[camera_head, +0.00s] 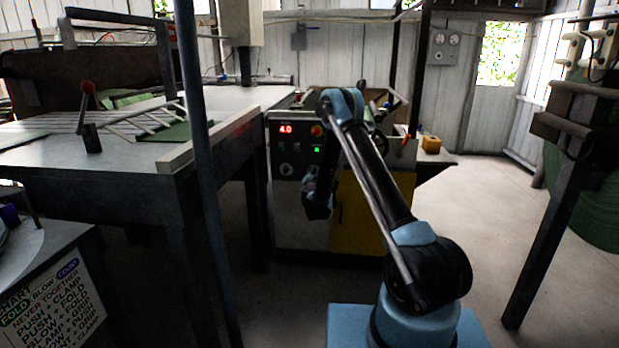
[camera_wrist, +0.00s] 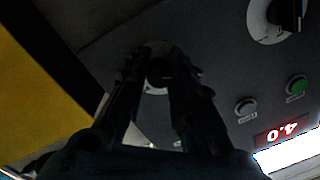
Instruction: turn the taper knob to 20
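The grey control panel (camera_head: 296,152) faces me in the head view, and its red display (camera_head: 285,129) reads 4.0. In the wrist view the display (camera_wrist: 280,133) shows upside down. A dark round knob (camera_wrist: 159,71) with a pale dial lies between my fingertips in the wrist view. A second dark knob (camera_wrist: 286,13) on a white dial is at the upper right there. No label tells me which knob is taper. My gripper (camera_wrist: 160,65) is open, one finger on each side of the knob; contact cannot be told. In the head view my gripper (camera_head: 316,205) hangs before the panel.
A green button (camera_wrist: 297,85) and a grey button (camera_wrist: 246,107) sit near the display. A red stop button (camera_head: 317,130) is on the panel. A yellow panel (camera_head: 357,215) stands at the right, a long bench (camera_head: 130,150) at the left.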

